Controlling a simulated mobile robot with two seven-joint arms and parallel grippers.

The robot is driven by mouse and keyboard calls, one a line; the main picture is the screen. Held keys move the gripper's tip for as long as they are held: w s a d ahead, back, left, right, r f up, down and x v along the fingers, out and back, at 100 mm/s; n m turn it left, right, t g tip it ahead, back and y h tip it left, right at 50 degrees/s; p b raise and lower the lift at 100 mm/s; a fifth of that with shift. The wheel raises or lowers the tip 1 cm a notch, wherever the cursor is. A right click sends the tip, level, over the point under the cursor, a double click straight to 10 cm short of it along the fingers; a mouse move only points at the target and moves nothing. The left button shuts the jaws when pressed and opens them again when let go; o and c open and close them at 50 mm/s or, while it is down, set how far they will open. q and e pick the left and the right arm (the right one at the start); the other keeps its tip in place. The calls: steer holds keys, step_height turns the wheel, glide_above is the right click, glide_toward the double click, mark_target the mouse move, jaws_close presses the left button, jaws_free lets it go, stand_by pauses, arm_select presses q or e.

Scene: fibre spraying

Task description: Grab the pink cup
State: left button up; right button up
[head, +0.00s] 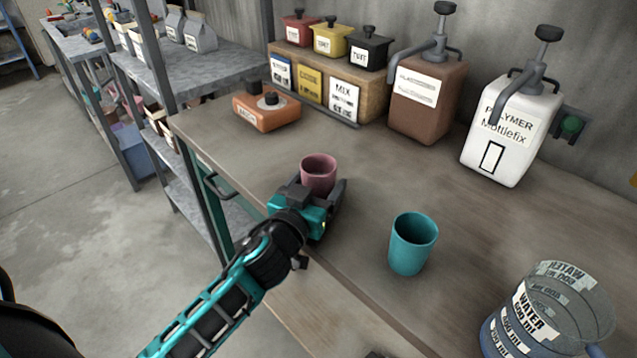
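The pink cup (318,172) stands upright on the workbench, in the middle of the head view. My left gripper (319,190) is right at the cup on its near side. One dark finger shows along the cup's right side, and the gripper's body hides the lower part of the cup. The fingers are apart with the cup between them. I cannot tell whether they press on it. My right gripper is not in view.
A teal cup (412,245) stands to the right, and a clear water jug (550,318) is at the lower right. A brown pump bottle (428,97), a white polymer bottle (510,130) and an orange container (266,111) stand further back. The workbench (440,180) between them is clear.

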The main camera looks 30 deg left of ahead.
arm_select(q)
steer(key=c, duration=0.7)
steer(key=shift+s+r, duration=0.1)
